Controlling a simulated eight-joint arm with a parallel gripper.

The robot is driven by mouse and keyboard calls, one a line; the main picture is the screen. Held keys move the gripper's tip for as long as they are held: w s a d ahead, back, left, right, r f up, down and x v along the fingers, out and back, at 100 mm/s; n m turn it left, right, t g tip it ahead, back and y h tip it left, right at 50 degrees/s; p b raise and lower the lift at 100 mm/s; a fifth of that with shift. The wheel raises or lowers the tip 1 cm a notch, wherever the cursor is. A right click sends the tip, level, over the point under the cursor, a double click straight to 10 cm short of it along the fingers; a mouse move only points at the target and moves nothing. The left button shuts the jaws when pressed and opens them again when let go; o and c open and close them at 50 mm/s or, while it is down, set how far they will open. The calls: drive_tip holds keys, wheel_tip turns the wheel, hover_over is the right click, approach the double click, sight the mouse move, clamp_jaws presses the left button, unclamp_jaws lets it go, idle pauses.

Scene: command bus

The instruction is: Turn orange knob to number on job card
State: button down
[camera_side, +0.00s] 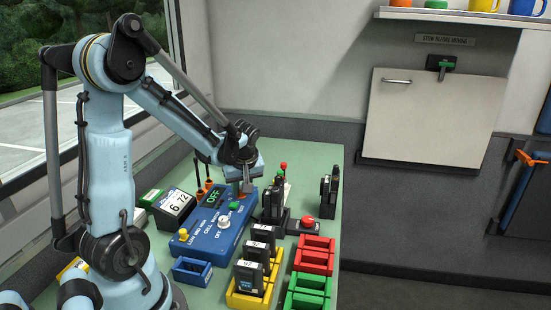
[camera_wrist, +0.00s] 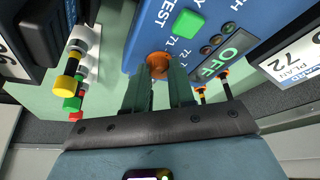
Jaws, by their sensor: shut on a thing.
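The orange knob (camera_wrist: 158,59) is on the blue control box (camera_side: 208,222), with the printed numbers 71 and 72 beside it. My gripper (camera_wrist: 161,76) has its two green fingers shut on the orange knob in the wrist view. In the side view my gripper (camera_side: 246,188) points down at the box's far right end and mostly hides the knob. The exact direction of the knob's pointer is hard to tell. A white card (camera_side: 176,202) stands left of the box and reads 6 and 72. It also shows in the wrist view (camera_wrist: 290,60), with 72 and PLAN.
The box has a screen (camera_side: 214,196) reading OFF, a green button (camera_side: 234,206), a white knob (camera_side: 224,222) and a yellow knob (camera_side: 183,236). Black modules (camera_side: 262,236) and yellow (camera_side: 246,292), red (camera_side: 314,254) and green (camera_side: 308,291) bins stand at the right.

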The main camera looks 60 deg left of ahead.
drive_tip(key=m, duration=0.2)
drive_tip(key=m+t+h, duration=0.1)
drive_tip(key=m, duration=0.1)
drive_tip(key=m+t, duration=0.1)
drive_tip(key=m, duration=0.1)
drive_tip(key=shift+s+a+m, duration=0.1)
drive_tip(key=shift+s+m, duration=0.15)
drive_tip(key=shift+m, duration=0.15)
idle(0.4)
drive_tip(key=c, duration=1)
unclamp_jaws()
drive_tip(key=shift+o, duration=0.2)
drive_tip(key=v, duration=1.2)
drive_tip(key=shift+s+a, duration=0.2)
drive_tip(key=w+d+f+m+t+h, duration=0.1)
drive_tip(key=d+m, duration=0.3)
drive_tip(key=d, duration=0.5)
drive_tip(key=w+d+f+m+t+h, duration=0.1)
drive_tip(key=d+m, duration=0.4)
drive_tip(key=d, duration=0.5)
drive_tip(key=shift+d+f+t+h, duration=0.3)
drive_tip(key=shift+t+h, duration=0.5)
drive_tip(key=shift+t, duration=0.4)
